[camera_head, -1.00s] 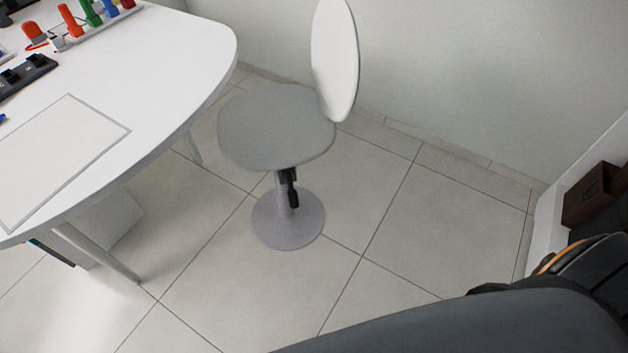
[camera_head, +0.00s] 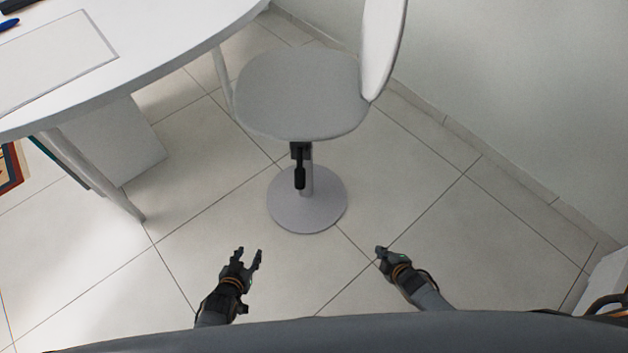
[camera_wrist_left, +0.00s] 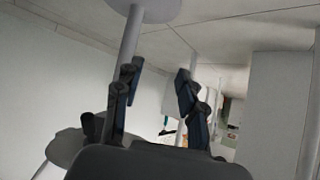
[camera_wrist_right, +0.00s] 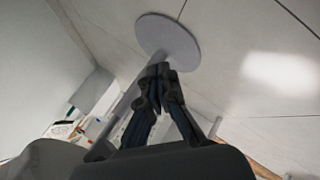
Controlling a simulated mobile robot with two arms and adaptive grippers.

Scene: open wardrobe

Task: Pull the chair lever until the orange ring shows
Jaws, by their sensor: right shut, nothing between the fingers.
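The grey chair (camera_head: 301,92) with a white backrest stands on a round grey base (camera_head: 318,214). Its black lever (camera_head: 299,170) hangs below the seat in front of the post. No orange ring shows on it. My left gripper (camera_head: 250,256) is open and empty, below and left of the chair base. My right gripper (camera_head: 380,252) is shut and empty, below and right of the base. Both are apart from the lever. In the left wrist view the open fingers (camera_wrist_left: 155,80) show near the chair post. In the right wrist view the shut fingers (camera_wrist_right: 158,72) overlap the base.
A white table (camera_head: 150,62) with a leg and a white cabinet (camera_head: 115,140) stands to the left. A wall (camera_head: 510,90) runs along the right. The tiled floor between my grippers and the chair base is clear.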

